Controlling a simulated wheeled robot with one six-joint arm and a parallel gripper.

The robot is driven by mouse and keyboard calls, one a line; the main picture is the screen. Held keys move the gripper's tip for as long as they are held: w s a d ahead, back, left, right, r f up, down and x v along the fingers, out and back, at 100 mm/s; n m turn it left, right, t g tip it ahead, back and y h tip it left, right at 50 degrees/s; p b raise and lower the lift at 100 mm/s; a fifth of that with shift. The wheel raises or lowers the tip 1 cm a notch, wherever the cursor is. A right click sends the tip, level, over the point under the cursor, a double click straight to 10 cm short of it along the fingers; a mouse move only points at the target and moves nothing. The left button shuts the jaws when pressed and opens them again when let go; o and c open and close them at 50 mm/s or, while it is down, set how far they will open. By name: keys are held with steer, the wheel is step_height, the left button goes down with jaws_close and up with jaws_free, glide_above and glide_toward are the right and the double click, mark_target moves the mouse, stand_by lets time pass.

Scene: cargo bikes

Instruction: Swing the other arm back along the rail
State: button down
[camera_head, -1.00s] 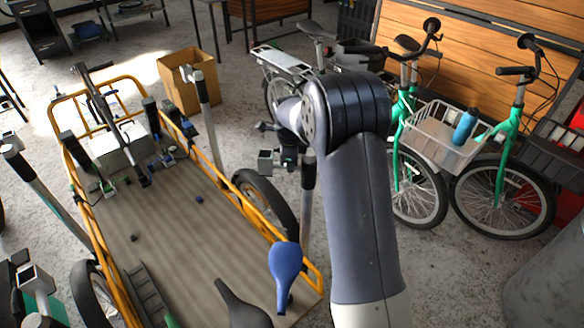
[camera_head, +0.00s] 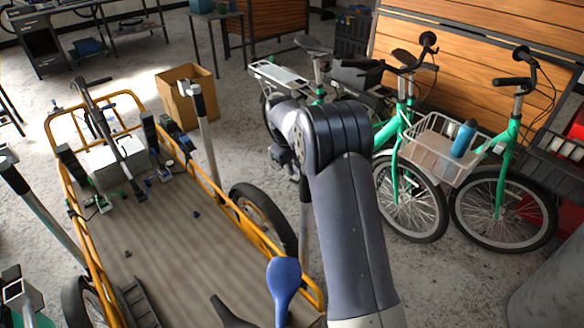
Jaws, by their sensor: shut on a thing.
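A yellow-railed cargo bed (camera_head: 150,255) with a grey ribbed floor fills the left. An upright grey arm (camera_head: 305,215) stands by its right rail (camera_head: 238,215), its top hidden behind my arm. Another grey arm with a black grip and pale top (camera_head: 203,120) stands farther back on that rail. A third grey arm (camera_head: 40,215) leans at the left side. My gripper (camera_head: 282,156) shows only as a dark part beside my arm's elbow, close to the top of the near right arm. Its fingertips and their contact are hidden.
Two green bikes (camera_head: 405,185) stand at the right, one with a white basket (camera_head: 435,150) and blue bottle (camera_head: 463,138). A cardboard box (camera_head: 185,95) stands behind the bed. A blue saddle (camera_head: 284,280) rises in front. Open floor lies between bed and bikes.

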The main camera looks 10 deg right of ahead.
steer(key=shift+w+d, duration=0.1)
stand_by(0.5)
steer(key=c, duration=1.3)
jaws_free()
steer(key=shift+r, duration=0.1)
step_height(320, 180, up, 10)
steer(key=s+a, duration=0.1)
steer(key=shift+a+r, duration=0.2)
steer(key=shift+a, duration=0.2)
steer(key=f, duration=0.3)
steer(key=d+f, duration=0.1)
steer(key=f, duration=0.3)
steer(key=w+f, duration=0.1)
steer(key=f, duration=0.2)
steer(key=shift+d+f, duration=0.35)
steer(key=shift+d, duration=0.05)
steer(key=shift+s+a, duration=0.1)
